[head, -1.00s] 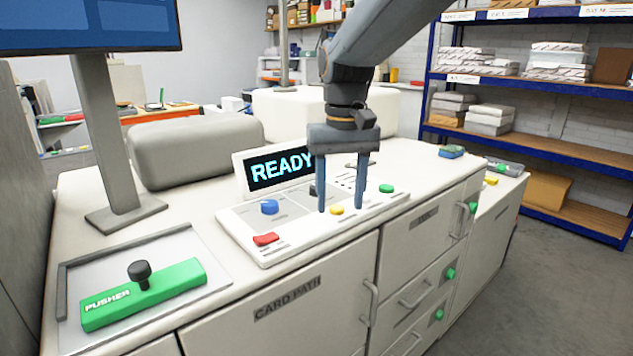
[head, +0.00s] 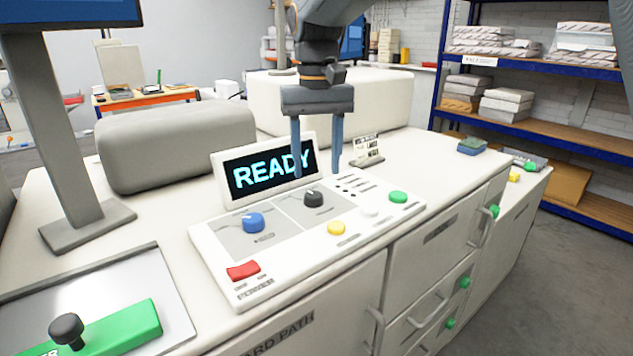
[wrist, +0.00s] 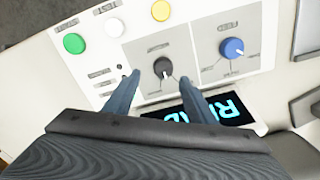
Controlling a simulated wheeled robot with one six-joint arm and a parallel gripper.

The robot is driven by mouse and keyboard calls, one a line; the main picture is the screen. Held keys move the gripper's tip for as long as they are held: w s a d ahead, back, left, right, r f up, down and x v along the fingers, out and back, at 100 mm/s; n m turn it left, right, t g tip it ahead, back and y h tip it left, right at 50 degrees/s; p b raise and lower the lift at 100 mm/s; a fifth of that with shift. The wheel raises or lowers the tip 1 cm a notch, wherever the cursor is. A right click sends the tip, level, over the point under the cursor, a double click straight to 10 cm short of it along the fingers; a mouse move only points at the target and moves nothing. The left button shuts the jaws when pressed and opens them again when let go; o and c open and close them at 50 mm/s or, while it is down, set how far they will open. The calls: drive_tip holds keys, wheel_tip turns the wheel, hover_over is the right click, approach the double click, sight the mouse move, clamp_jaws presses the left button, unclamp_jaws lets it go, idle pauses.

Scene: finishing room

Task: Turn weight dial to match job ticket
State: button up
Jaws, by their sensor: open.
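The control panel (head: 290,268) on the counter has a black dial (head: 314,198) and a blue dial (head: 253,222). Their small labels are too blurred to read, so I cannot tell which is the weight dial. My gripper (head: 317,174) points down, open and empty, above the black dial. In the wrist view the black dial (wrist: 163,68) lies between the two fingertips (wrist: 158,78), apparently untouched, its white pointer mark toward the display. The blue dial (wrist: 232,47) is to its right. A small printed card (head: 367,150), possibly the job ticket, stands behind the panel, unreadable.
The display (head: 268,170) reads READY at the panel's back. A monitor post (head: 68,130) and a green pusher (head: 110,328) are at the left. The counter right of the panel is mostly clear.

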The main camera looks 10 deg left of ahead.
sight(313, 194)
drive_tip(key=f, duration=0.3)
drive_tip(key=f+p, duration=0.1)
drive_tip(key=f, duration=0.1)
drive_tip(key=shift+s+a, duration=0.25)
drive_tip(key=shift+a, duration=0.1)
drive_tip(key=shift+f, duration=0.5)
